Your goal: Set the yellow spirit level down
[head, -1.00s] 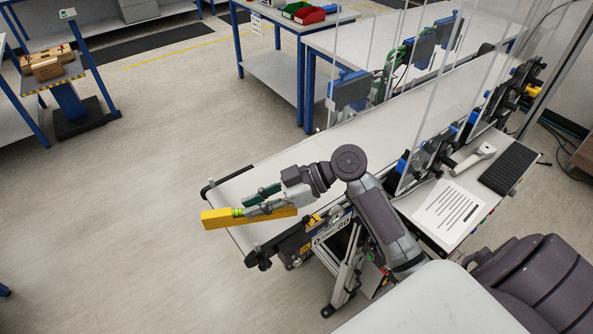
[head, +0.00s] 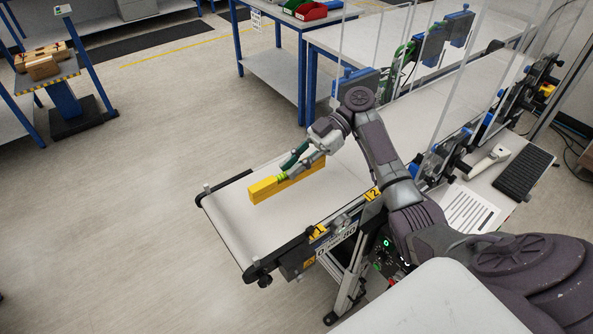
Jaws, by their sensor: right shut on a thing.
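The yellow spirit level (head: 264,190) is a long yellow bar in the head view, over the near end of the white conveyor belt (head: 238,222). My right gripper (head: 284,176) is shut on it, with the fingers partway along the bar. Part of the level is hidden behind the fingers, and its far part shows beyond them. I cannot tell whether its underside touches the belt or hangs just above it. My left gripper is not in view.
A paper sheet (head: 466,211), a white handheld scanner (head: 488,160) and a black keyboard (head: 524,172) lie on the side shelf at right. Clear upright panels stand along the belt farther back. Bare belt lies in front of the level.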

